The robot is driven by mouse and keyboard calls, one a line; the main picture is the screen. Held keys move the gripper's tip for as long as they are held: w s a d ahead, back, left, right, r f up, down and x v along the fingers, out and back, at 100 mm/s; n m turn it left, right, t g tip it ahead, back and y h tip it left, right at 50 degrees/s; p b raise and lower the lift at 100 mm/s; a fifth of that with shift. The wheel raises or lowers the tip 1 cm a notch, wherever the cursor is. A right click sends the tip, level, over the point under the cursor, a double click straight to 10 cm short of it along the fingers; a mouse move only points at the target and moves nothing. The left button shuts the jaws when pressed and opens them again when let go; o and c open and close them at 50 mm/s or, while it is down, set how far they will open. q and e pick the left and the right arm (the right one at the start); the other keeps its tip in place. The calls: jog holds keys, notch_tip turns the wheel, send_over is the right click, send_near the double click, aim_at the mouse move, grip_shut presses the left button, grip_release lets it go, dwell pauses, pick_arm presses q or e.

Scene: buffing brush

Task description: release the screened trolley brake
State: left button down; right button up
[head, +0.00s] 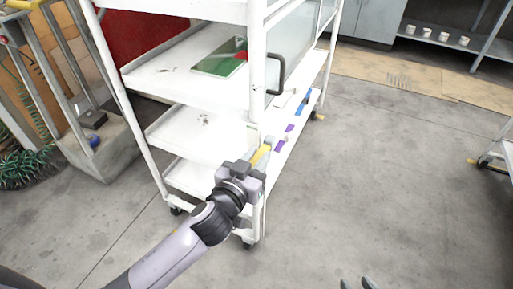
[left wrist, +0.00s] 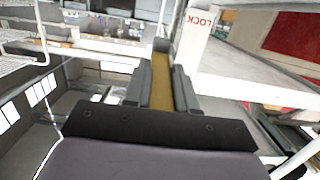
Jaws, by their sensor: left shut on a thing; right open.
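The screened trolley (head: 160,85) is white, with several shelves and a clear panel (head: 295,62) with a dark handle (head: 275,75). My left gripper (head: 260,155) is at its near upright. It is shut on a yellow lever (head: 262,152), which also shows between the left fingers in the left wrist view (left wrist: 161,68). A white label reading LOCK (left wrist: 199,20) is on the trolley beside the lever in that view. The gripper hides part of the lever and its mount. My right gripper (head: 357,282) is open and empty at the bottom edge, with only its fingertips showing.
A green-and-white booklet (head: 220,62) lies on an upper shelf. Blue and purple items (head: 302,100) lie on a lower ledge. Another trolley (head: 500,155) stands at the right edge. White cups (head: 426,33) stand on a back shelf. The floor (head: 390,170) right of the screened trolley is clear.

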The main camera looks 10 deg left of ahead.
aim_at(267, 142)
pick_arm(q)
jog(key=shift+w+r+g+y+p, duration=0.15)
jog(key=shift+r+g+p, duration=0.4)
jog(key=shift+p, duration=1.35)
jog(key=shift+r+g+y+p, duration=0.15)
jog(key=shift+r+g+p, duration=0.4)
jog(key=shift+p, duration=1.35)
jog(key=p, duration=0.2)
jog(key=r+g+p, duration=0.1)
jog(key=p, duration=0.2)
jog(key=shift+w+d, duration=0.15)
jog(key=shift+w, duration=0.05)
jog(key=shift+g+y+p, duration=0.3)
jog(key=shift+p, duration=0.45)
jog(key=shift+w+r+p, duration=0.1)
jog(key=shift+w+p, duration=0.05)
jog(key=shift+p, duration=0.25)
jog(key=shift+w+d+g+p, duration=0.15)
jog(key=shift+g+p, duration=0.55)
jog(key=shift+p, duration=0.6)
